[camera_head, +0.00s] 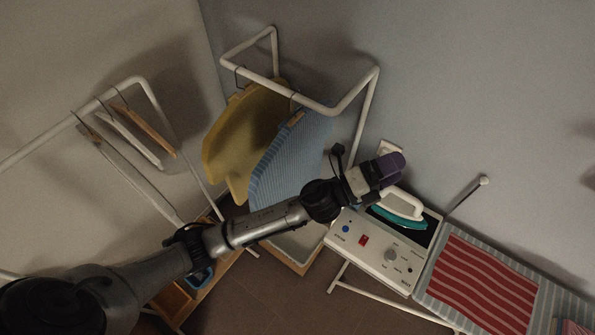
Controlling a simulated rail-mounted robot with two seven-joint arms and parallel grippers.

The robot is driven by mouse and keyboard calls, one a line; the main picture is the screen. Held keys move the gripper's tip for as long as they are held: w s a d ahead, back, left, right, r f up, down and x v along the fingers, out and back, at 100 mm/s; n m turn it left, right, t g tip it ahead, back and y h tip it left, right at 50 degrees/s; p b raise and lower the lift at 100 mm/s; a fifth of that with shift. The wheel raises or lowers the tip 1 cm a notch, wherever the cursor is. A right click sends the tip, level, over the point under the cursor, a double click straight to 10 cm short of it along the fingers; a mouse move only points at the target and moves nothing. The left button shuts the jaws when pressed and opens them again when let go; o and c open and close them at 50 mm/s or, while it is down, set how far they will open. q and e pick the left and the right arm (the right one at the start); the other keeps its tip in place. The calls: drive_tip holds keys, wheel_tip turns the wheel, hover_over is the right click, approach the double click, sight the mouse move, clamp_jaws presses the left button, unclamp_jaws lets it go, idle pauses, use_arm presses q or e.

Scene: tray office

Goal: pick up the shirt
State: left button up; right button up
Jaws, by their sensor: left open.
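A yellow shirt (226,143) and a blue striped shirt (283,158) hang from a white rack (300,92) at the back. A red-and-white striped cloth (483,287) lies flat on the grey striped board at lower right; I cannot tell whether it is a shirt. My left arm reaches in from lower left, crossing in front of the blue shirt's lower right edge. My left gripper (390,171), with purple fingertips, is open, right of the blue shirt and just above the iron in the picture. The gap between its fingers is hard to see. My right gripper is not in view.
A white and teal iron (401,212) rests on a white panel (372,250) with knobs, beside the board (428,292). Several hangers (127,138) hang on another white rack at left. A wooden box (176,297) and a light tray (296,247) stand low below my arm.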

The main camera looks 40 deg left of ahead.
use_arm(q)
drive_tip(key=w+d+r+m+g+h+b, duration=0.15)
drive_tip(key=d+m+g+h, duration=0.35)
drive_tip(key=m+g, duration=0.65)
wheel_tip(320, 180, up, 10)
drive_tip(key=m+g+y+b, duration=0.4)
drive_tip(key=m+g+y, duration=0.3)
drive_tip(key=m+y, duration=0.95)
hover_over(296, 92)
drive_tip(key=n+y, duration=0.1)
drive_tip(key=n, duration=0.1)
wheel_tip(296, 92, down, 6)
drive_tip(key=shift+a+f+p, duration=0.1)
drive_tip(key=shift+p, duration=0.45)
drive_tip(key=shift+f, duration=0.8)
drive_tip(key=shift+f+p, duration=0.5)
wheel_tip(296, 92, down, 3)
drive_tip(key=shift+f+p, duration=0.1)
drive_tip(key=shift+p, duration=0.6)
drive_tip(key=shift+f, duration=0.55)
